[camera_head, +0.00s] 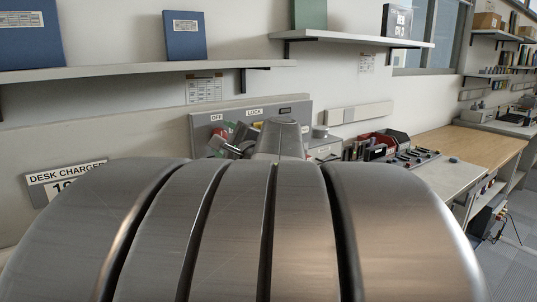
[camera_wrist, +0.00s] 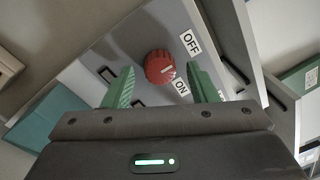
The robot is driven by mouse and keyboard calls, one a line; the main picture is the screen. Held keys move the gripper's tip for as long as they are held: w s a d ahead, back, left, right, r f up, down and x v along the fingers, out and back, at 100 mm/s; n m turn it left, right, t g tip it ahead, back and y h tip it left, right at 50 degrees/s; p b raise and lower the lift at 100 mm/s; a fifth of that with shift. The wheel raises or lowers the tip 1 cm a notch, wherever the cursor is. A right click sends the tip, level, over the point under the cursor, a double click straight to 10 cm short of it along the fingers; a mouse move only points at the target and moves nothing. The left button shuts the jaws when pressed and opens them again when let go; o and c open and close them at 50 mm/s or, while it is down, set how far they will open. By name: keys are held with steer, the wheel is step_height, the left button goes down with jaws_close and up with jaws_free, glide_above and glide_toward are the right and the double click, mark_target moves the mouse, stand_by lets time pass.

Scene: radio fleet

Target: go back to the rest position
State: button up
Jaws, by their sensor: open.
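My gripper (camera_wrist: 160,67) shows in the wrist view with its two green fingers apart and nothing held between them. A red round knob (camera_wrist: 159,67) on a grey panel (camera_wrist: 138,42) lies beyond the fingertips, in line with the gap. The labels OFF and ON are beside the knob. I cannot tell whether the fingers touch the panel.
A wall shelf (camera_head: 150,72) with blue binders (camera_head: 185,36) hangs at upper left, and another shelf (camera_head: 352,38) at upper right. A red bin (camera_head: 388,140) and small devices stand on the bench to the right. A wooden worktop (camera_head: 470,142) looks mostly bare. Floor (camera_head: 510,255) shows at right.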

steer(key=m+p, duration=0.1)
steer(key=p, duration=0.1)
steer(key=m+p, duration=0.3)
steer(key=shift+r+m+p, duration=0.25)
steer(key=shift+m+p, duration=0.05)
steer(key=shift+p, duration=0.1)
steer(key=m+p, duration=0.4)
steer(key=p, duration=0.2)
steer(key=shift+h, duration=0.4)
steer(key=shift+s+a+f+m+p, duration=0.1)
steer(key=shift+a+m+p, duration=0.05)
steer(key=shift+m+p, duration=3.95)
steer(key=shift+f+n+p, duration=0.1)
steer(key=shift+n+p, duration=0.4)
steer(key=shift+p, duration=0.1)
steer(key=shift+s, duration=0.1)
